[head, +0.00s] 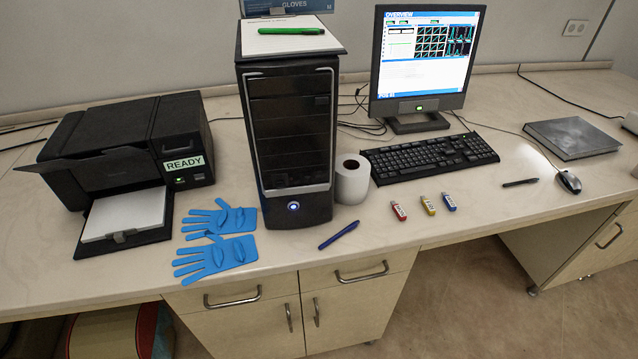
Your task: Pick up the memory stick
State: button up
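Three small memory sticks lie apart on the desk in front of the keyboard, in the head view. The red stick (398,211) is on the left, the yellow stick (428,206) in the middle and the blue stick (449,202) on the right. Each has a pale label, too small to read. My gripper is not in view, and nothing touches the sticks.
On the desk (370,245), a black computer tower (290,140), paper roll (351,180) and blue pen (339,235) stand or lie left of the sticks. The keyboard (430,157) and monitor (425,60) are behind. A dark pen (520,183) and mouse (569,182) lie right.

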aim_at(399, 211)
jog(key=l+u, duration=0.25)
jog(key=l, duration=0.4)
jog(key=l+u, duration=0.25)
jog(key=l, duration=0.4)
jog(key=k, duration=0.05)
